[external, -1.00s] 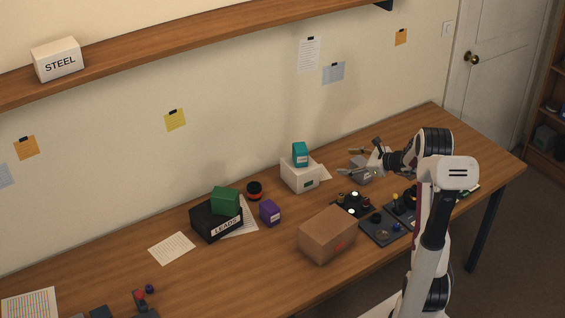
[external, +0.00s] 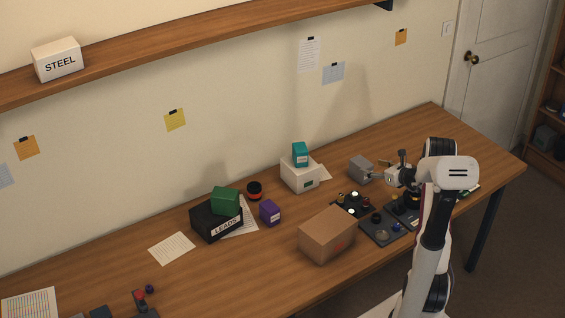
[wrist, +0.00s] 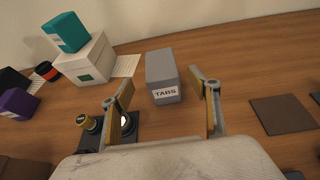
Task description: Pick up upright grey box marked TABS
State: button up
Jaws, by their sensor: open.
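The grey box marked TABS (wrist: 162,74) stands on the table in the wrist view, its label facing my gripper. It also shows in the external view (external: 361,169), right of the white box. My gripper (wrist: 162,100) is open and empty, with one finger on each side of the picture and the box beyond and between them. In the external view my gripper (external: 385,178) is just right of the box, apart from it.
A white box (external: 299,176) with a teal box (external: 300,153) on top stands left of the grey box. A dark tray with knobs (external: 352,205) and a brown carton (external: 328,235) lie nearer the front. A dark square mat (wrist: 283,114) lies to the right in the wrist view.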

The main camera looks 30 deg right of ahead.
aim_at(366, 164)
jog(key=shift+w, duration=0.15)
jog(key=shift+x, duration=1.15)
jog(key=shift+w, duration=0.2)
jog(key=shift+x, duration=2.4)
jog(key=shift+d, duration=0.1)
jog(key=c, duration=1.3)
